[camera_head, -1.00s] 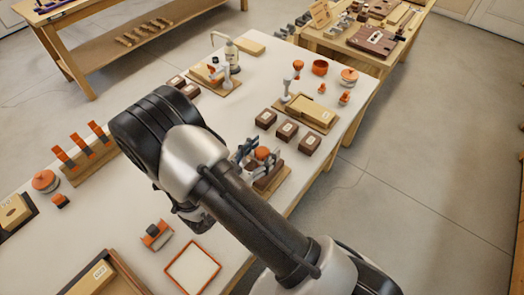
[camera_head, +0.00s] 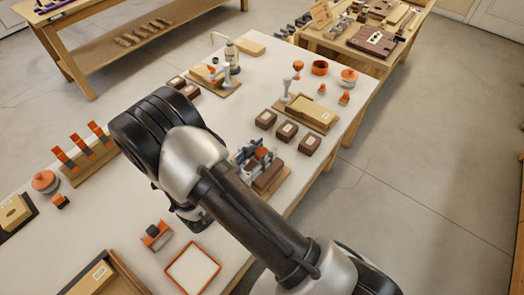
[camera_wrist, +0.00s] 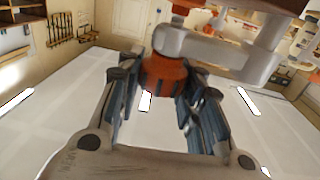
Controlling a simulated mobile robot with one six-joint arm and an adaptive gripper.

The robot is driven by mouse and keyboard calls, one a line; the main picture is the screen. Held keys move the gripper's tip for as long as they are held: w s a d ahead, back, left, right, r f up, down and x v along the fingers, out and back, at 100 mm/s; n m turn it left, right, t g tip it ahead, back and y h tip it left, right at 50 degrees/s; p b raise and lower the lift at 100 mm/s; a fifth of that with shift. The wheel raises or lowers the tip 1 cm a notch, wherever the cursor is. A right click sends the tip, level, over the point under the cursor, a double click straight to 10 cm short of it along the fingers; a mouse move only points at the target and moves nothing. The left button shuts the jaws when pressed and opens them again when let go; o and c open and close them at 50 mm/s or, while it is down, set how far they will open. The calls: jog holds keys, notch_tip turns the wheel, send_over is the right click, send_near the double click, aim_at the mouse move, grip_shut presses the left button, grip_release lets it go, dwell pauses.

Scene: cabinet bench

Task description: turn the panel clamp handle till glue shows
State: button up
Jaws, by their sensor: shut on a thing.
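The panel clamp stands on a small wooden block (camera_head: 268,180) at the right edge of the white bench. In the wrist view the orange handle (camera_wrist: 163,76) sits between the blue-grey fingers, below a grey clamp arm (camera_wrist: 215,47). My gripper (camera_wrist: 160,88) is shut on the handle; it also shows in the head view (camera_head: 252,152), partly behind my arm. My arm hides much of the clamp's near side. I cannot make out any glue at the joint.
Several dark brown blocks (camera_head: 288,131) and a wooden tray (camera_head: 306,117) stand just behind the clamp. Orange knobs and a pot (camera_head: 320,68) are at the far right corner. An orange-rimmed white square (camera_head: 192,269) lies nearer. Bare white bench lies left of the tray.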

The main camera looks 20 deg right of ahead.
jog(key=shift+g, duration=0.3)
jog(key=shift+m+g+h+b, duration=0.2)
jog(key=shift+m+g+h, duration=0.5)
jog(key=shift+m+g, duration=1.05)
jog(key=shift+m+g+h+b, duration=0.2)
jog(key=shift+m+g+h, duration=0.75)
jog(key=shift+g, duration=1.3)
jog(key=shift+m+y, duration=0.25)
jog(key=shift+m, duration=0.05)
jog(key=o, duration=1.1)
jog(key=shift+a, duration=0.1)
jog(key=a, duration=1.1)
jog(key=shift+s+a, duration=0.25)
jog(key=shift+a, duration=0.15)
